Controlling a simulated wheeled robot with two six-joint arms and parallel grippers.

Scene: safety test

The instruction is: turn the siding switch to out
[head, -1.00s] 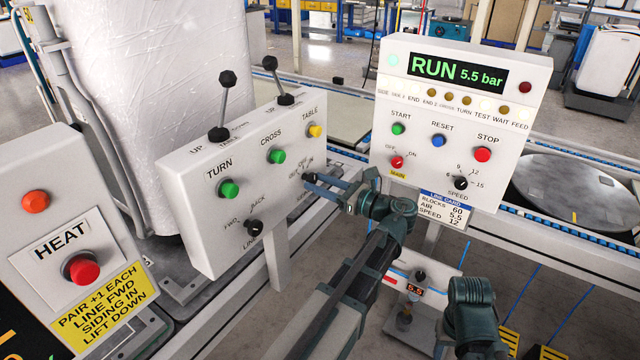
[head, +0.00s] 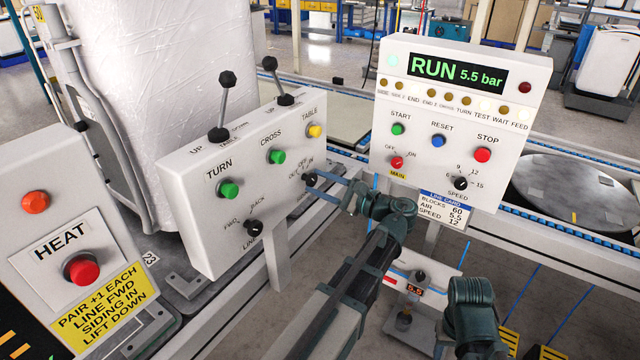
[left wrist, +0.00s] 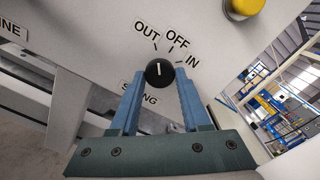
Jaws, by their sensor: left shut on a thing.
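The siding switch is a black knob (left wrist: 159,73) with a white pointer line, low on the right of a white control box (head: 190,235). In the left wrist view the labels OUT, OFF and IN stand around it. Its line points nearly straight up in that picture, between OUT and OFF and nearer OUT. My left gripper (left wrist: 160,85) is shut on the knob, one blue finger on each side. In the head view the left gripper (head: 316,184) reaches the box from the right and partly hides the switch. My right gripper's fingers are not in view.
The same box carries two levers, green TURN (head: 229,188) and CROSS buttons, a yellow TABLE button (head: 315,131) and a black LINE knob (head: 254,227). A RUN panel (head: 458,120) stands to the right, a HEAT panel (head: 50,215) at left. A wrapped load (head: 160,70) stands behind.

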